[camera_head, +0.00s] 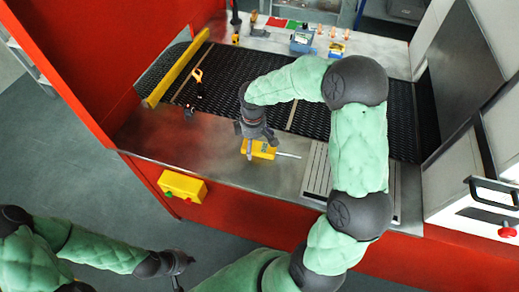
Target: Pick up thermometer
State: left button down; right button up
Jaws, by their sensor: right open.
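The thermometer (268,152) has a yellow body and a thin metal probe pointing right. It lies on the steel front ledge before the mesh belt. My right gripper (256,148) is open and points down directly over the yellow body, with its fingers beside it. The gripper partly hides the body, and I cannot tell whether the fingers touch it. My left gripper (181,272) hangs low at the lower left, in front of the machine and well away from the thermometer. Its finger opening is not clear.
The dark mesh belt (230,75) lies behind the ledge, with a yellow bar (178,68) across its left. A black and yellow tool (198,82) lies on the belt. Small items stand on the back ledge. A yellow button box (182,187) is on the red front. A grated panel (318,172) lies right.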

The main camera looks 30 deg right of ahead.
jog(key=c, duration=1.4)
jog(key=shift+o, duration=0.2)
jog(key=shift+r, duration=0.1)
jog(key=shift+r, duration=0.4)
notch_tip(320, 180, up, 2)
jog(key=shift+r+p, duration=0.1)
jog(key=shift+p, duration=0.3)
jog(key=s+a+r+p, duration=0.2)
jog(key=s+a+r, duration=0.7)
jog(key=s+r, duration=0.1)
jog(key=shift+s, duration=0.35)
